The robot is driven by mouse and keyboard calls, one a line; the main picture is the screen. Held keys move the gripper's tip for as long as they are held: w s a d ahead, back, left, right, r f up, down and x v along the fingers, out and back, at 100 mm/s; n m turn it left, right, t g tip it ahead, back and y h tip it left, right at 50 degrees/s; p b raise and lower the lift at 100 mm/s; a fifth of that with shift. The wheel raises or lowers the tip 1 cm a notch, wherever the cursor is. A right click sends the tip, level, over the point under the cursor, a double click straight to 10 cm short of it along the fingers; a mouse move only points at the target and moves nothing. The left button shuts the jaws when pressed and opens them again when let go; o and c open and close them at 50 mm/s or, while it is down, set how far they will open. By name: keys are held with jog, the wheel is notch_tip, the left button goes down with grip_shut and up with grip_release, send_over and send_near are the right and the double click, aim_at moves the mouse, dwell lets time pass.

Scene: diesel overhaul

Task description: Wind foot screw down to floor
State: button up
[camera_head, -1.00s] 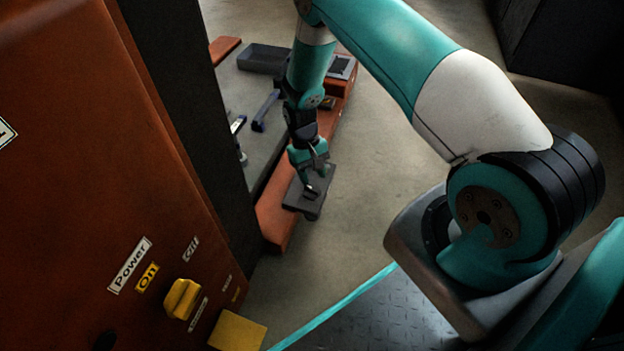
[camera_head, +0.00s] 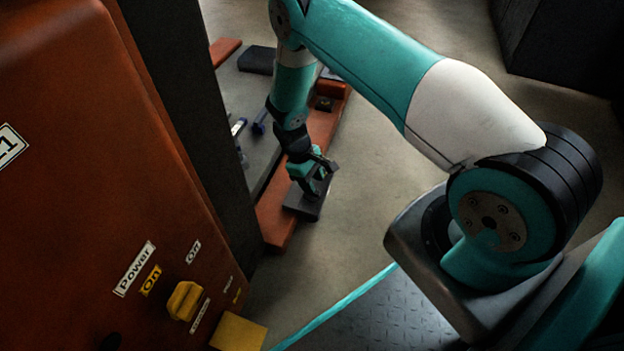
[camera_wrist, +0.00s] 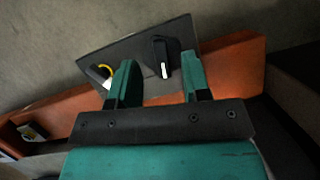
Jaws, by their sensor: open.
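A dark plate (camera_head: 302,206) juts from the orange rail low beside the cabinet. In the wrist view the plate (camera_wrist: 130,52) carries a black knob (camera_wrist: 161,58) with a white mark, which looks like the foot screw's handle. My gripper (camera_head: 318,182) is over the plate and hides the knob in the head view. In the wrist view my gripper (camera_wrist: 158,72) is open, with two green fingers. The knob shows between the fingers, closer to the right one. I cannot tell whether they touch. The floor end of the screw is hidden.
The orange rail (camera_head: 272,222) runs back from the cabinet. A yellow ring (camera_wrist: 106,71) shows by the plate's left end. An orange cabinet (camera_head: 90,180) with a yellow switch (camera_head: 184,300) stands close on the left. Blue-handled tools (camera_head: 260,122) lie behind. Floor right of the rail is clear.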

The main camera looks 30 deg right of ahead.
dwell(0.4)
jog(key=shift+f+b, duration=1.05)
jog(key=shift+f, duration=0.6)
jog(key=shift+r, duration=0.1)
jog(key=shift+r+p, duration=0.75)
jog(key=shift+p, duration=0.05)
grip_shut()
